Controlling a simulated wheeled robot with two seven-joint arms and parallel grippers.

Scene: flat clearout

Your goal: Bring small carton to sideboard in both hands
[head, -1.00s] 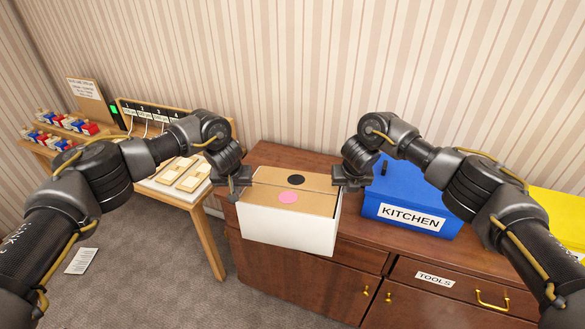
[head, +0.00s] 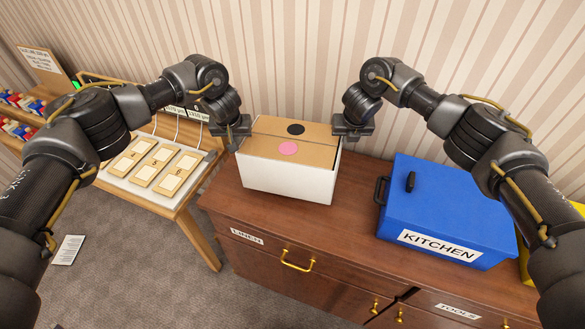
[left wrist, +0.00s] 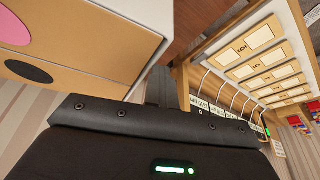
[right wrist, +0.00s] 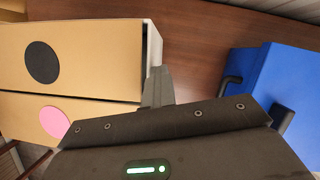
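The small carton (head: 287,181) is a white box with tan top flaps, marked with a black dot and a pink dot. It is upright and level over the left part of the brown sideboard (head: 285,226); I cannot tell whether its base touches the top. My left gripper (head: 240,131) is at the carton's left side and my right gripper (head: 345,130) at its right side, both near the upper edge. Both appear shut on its side walls. In the right wrist view a finger (right wrist: 157,88) meets the carton's edge; the fingertips are largely hidden.
A blue KITCHEN box (head: 447,208) with a black handle stands right of the carton, with bare sideboard top between them. A yellow box (head: 577,210) is at the far right. A wooden table (head: 200,190) with numbered plates stands left. The striped wall is close behind.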

